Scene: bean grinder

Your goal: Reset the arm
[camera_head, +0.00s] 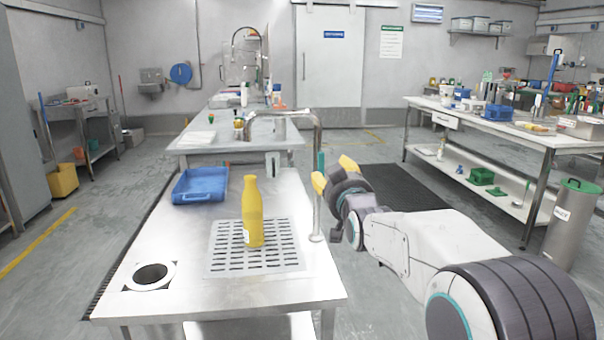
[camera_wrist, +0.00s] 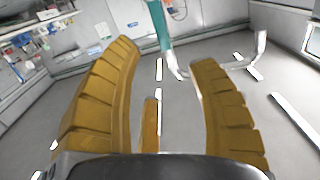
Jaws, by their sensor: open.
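My gripper (camera_head: 333,173) has yellow fingers and is at the end of my raised arm, just right of the steel table (camera_head: 160,240). A metal tap (camera_head: 317,140) with a curved spout stands at the table's right edge, close to the left of my gripper. A teal upright piece (camera_wrist: 160,25) and a bent metal tube (camera_wrist: 215,70) show beyond the fingertips in the wrist view.
A yellow bottle (camera_head: 252,212) stands upright on a slotted grate (camera_head: 225,264). A blue tray (camera_head: 200,186) lies behind it, and a round hole (camera_head: 151,276) is at the front left. A long bench (camera_head: 530,136) stands at right, with dark floor matting (camera_head: 385,187) before it.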

